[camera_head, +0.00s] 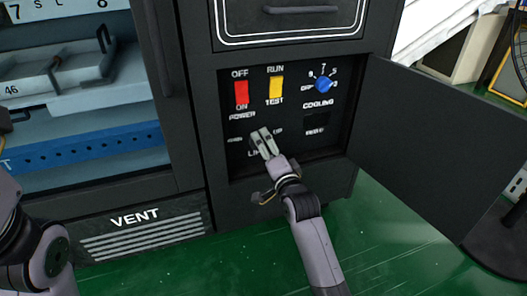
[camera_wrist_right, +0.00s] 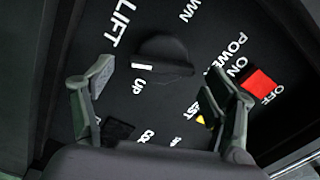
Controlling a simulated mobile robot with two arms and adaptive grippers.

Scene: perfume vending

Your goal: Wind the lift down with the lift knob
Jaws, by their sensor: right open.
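The lift knob (camera_wrist_right: 165,52) is a dark round knob on the black panel, between the UP and DOWN labels and beside LIFT. Its white mark is beside the UP label. My right gripper (camera_wrist_right: 164,88) is open, with its two fingers apart on either side of the knob's area in the right wrist view. I see no contact with the knob. In the head view my right gripper (camera_head: 264,143) is in front of the panel's lower left and hides the knob.
Above the lift area are a red power switch (camera_head: 241,93), a yellow run/test switch (camera_head: 276,88) and a blue cooling knob (camera_head: 323,84). The open panel door (camera_head: 430,140) stands to the right. A drawer is above, a vent grille (camera_head: 145,235) lower left.

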